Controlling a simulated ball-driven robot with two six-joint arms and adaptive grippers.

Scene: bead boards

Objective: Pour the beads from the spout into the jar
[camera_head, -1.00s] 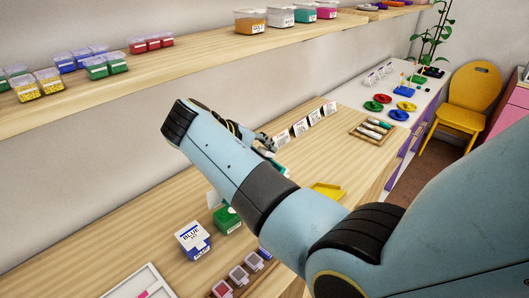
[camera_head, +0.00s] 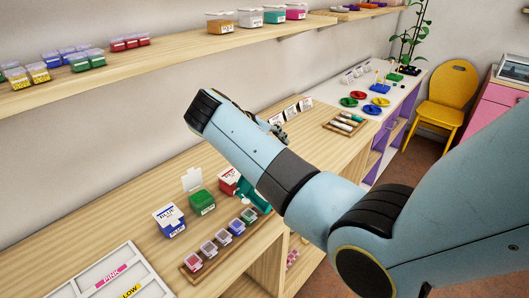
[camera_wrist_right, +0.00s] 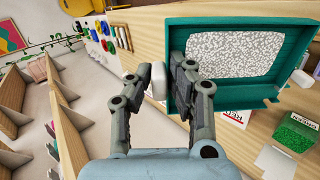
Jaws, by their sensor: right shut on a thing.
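My right gripper (camera_wrist_right: 160,82) is shut on the white knob (camera_wrist_right: 158,84) of a teal tray (camera_wrist_right: 182,62). The tray holds a layer of small white-grey beads (camera_wrist_right: 235,52). The green jar (camera_wrist_right: 295,132) also shows in the right wrist view, apart from the tray. I cannot tell which jar is meant. My left gripper is out of view.
A wooden rack (camera_head: 190,274) of small coloured boxes lies along the bench's front edge. A white sorting tray (camera_head: 97,262) lies at front left. White label cards (camera_head: 290,113) and a marker tray (camera_head: 325,126) are farther back. A shelf (camera_head: 180,60) runs above.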

